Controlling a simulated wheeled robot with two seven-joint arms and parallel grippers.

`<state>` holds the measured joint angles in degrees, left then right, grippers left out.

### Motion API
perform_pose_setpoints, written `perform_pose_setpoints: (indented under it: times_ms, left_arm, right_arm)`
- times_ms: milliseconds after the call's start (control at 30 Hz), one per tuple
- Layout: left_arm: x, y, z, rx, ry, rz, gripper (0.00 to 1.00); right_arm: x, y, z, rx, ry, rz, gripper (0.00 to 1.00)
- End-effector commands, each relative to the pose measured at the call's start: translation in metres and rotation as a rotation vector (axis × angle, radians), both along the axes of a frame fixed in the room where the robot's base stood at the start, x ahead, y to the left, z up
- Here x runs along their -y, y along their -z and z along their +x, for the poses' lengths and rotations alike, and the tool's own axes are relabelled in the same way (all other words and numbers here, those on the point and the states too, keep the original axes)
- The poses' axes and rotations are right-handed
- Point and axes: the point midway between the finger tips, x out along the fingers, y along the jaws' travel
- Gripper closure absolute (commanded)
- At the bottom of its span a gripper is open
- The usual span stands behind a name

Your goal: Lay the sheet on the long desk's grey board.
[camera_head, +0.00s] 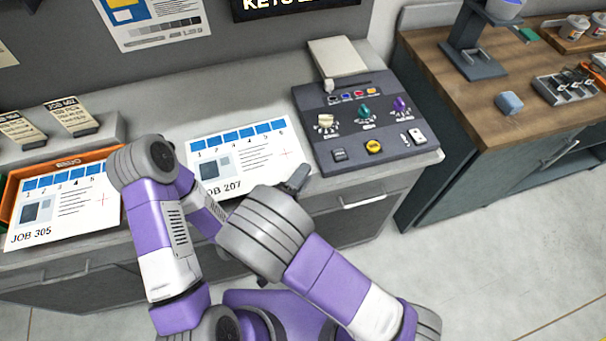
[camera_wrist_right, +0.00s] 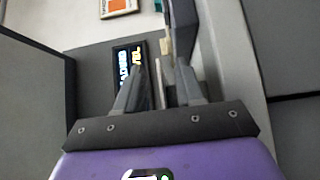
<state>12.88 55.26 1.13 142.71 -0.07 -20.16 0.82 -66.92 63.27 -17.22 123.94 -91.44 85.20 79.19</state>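A white sheet marked JOB 207 (camera_head: 262,150), with a row of blue numbered squares, lies at the middle of the long desk (camera_head: 240,100). My arms cover its lower left part. Another sheet, JOB 305 (camera_head: 75,208), lies over an orange tray (camera_head: 12,190) at the left. A dark grey board (camera_head: 335,105) with knobs and coloured pieces is right of the JOB 207 sheet. My left gripper is hidden behind my right wrist.
A pale block (camera_head: 338,58) stands behind the board. Job cards (camera_head: 70,115) stand on a ledge at the left. The floor (camera_head: 500,240) in front is clear.

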Motion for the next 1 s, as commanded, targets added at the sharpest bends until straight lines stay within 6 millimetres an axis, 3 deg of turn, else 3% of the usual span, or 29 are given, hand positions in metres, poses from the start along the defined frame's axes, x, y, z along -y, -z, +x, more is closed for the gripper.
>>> perform_pose_setpoints:
  times_ms: [433, 1000]
  left_arm:
    - [0.000, -0.001, 0.000, 0.000, 0.000, 0.000, 1.00]
    - [0.000, -0.001, 0.000, 0.000, 0.000, 0.000, 1.00]
  right_arm:
    - [-0.035, 0.000, -0.056, -0.001, -0.002, 0.000, 0.63]
    - [-0.037, 0.000, -0.060, -0.001, 0.000, 0.000, 0.63]
